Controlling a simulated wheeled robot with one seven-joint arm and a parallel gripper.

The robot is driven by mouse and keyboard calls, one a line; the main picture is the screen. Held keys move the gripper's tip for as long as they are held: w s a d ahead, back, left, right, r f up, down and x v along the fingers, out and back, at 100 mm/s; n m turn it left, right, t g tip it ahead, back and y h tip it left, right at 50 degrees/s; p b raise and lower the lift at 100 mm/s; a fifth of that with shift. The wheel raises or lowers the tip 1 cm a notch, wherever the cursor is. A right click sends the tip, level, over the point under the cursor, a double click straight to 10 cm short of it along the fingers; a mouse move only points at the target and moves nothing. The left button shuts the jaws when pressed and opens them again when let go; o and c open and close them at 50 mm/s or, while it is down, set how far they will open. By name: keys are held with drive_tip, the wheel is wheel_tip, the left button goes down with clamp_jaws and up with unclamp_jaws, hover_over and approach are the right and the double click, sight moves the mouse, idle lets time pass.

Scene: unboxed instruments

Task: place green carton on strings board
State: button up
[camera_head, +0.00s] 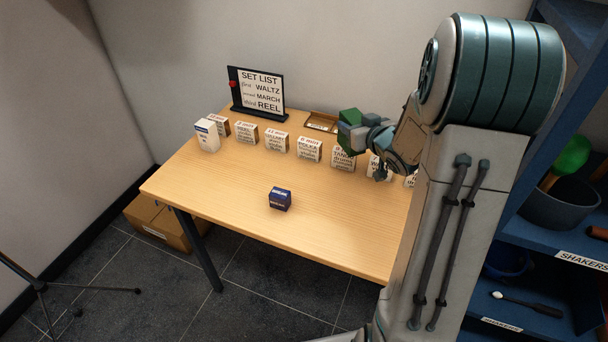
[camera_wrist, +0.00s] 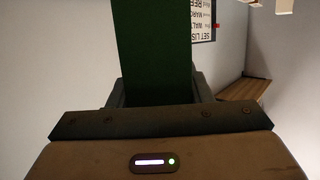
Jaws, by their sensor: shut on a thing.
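The green carton (camera_head: 348,116) is up above the back right of the table, and its green side fills the upper middle of the wrist view (camera_wrist: 155,50). My gripper (camera_head: 352,131) is shut on it, with the fingers on both sides of its near end in the wrist view (camera_wrist: 158,97). A brown board or shallow tray (camera_head: 321,122) with a pale label lies at the back of the table, left of the carton. I cannot read its label, so I cannot tell whether it is the strings board.
The table (camera_head: 230,205) holds a row of lettered blocks (camera_head: 309,150), a white carton (camera_head: 207,136) and a dark blue box (camera_head: 280,198). A set list sign (camera_head: 260,92) stands at the back. Blue shelves (camera_head: 560,240) are at right. The table's front is mostly clear.

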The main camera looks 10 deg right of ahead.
drive_tip(key=shift+s+d+f, duration=0.1)
drive_tip(key=shift+d+f, duration=0.05)
drive_tip(key=shift+d, duration=0.05)
drive_tip(key=shift+w+a+f+b, duration=0.25)
drive_tip(key=shift+w+a+f, duration=0.35)
drive_tip(key=shift+a+f, duration=1.25)
drive_tip(key=shift+w+a+f+b, duration=0.2)
drive_tip(key=shift+w+a+f, duration=0.4)
drive_tip(key=shift+a+f, duration=1.2)
drive_tip(key=shift+w+a+f+b, duration=0.25)
drive_tip(key=shift+w+a+f, duration=0.35)
drive_tip(key=shift+a+f, duration=1.25)
drive_tip(key=shift+f, duration=0.1)
drive_tip(key=o, duration=1.1)
